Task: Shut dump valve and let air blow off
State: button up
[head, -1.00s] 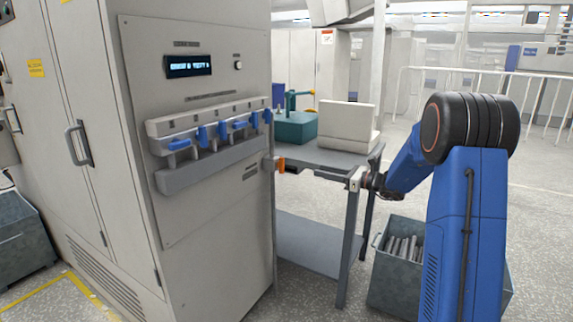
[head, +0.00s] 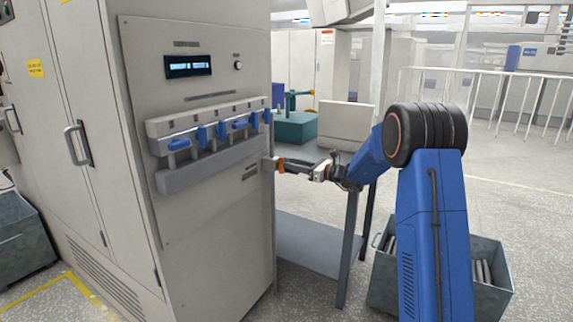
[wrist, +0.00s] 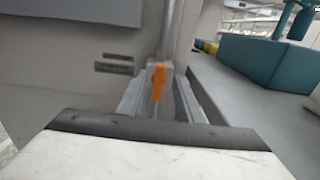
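The dump valve has an orange handle (head: 280,162) at the right edge of the grey cabinet (head: 215,235). In the wrist view the orange handle (wrist: 158,80) looks upright, with a grey valve body partly visible behind it. My gripper (head: 290,165) is reaching in from the right at the handle's height. In the wrist view the two grey fingers of my gripper (wrist: 162,95) are spread, one on each side of the handle. Gaps show between the fingers and the handle, so no grip is visible. The lower part of the handle is hard to make out.
A row of blue-handled valves (head: 240,125) is on the cabinet front, below a lit display (head: 188,66). A grey table (head: 310,155) holds a teal device (head: 296,128) and a pale box (head: 346,125) close to my arm. A grey bin (head: 490,255) stands on the floor at right.

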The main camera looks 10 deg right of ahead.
jog(key=shift+x, duration=1.75)
jog(key=shift+c, duration=0.6)
grip_shut()
